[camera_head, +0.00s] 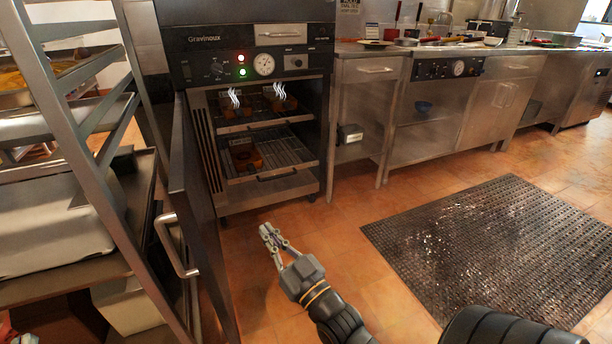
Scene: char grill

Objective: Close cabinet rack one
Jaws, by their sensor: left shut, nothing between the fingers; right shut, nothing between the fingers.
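The dark cabinet (201,145) under the Gravinoux panel stands with its door (190,190) swung open toward me, handle (177,247) on its outer face. Inside, an upper rack (262,124) holds brown food pieces with white steam marks. A lower rack (290,160) holds a brown piece (244,156) and has a dark handle (277,175) at its front. The lower rack seems partly slid out; which rack is number one I cannot tell. My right gripper (268,235) is shut and empty, in front of and below the racks, apart from them. My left gripper is not in view.
A metal shelf trolley (100,190) stands close on the left, beside the open door. Steel counters (365,70) run along the back right. A dark floor mat (480,240) lies at right. The tiled floor before the cabinet is clear.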

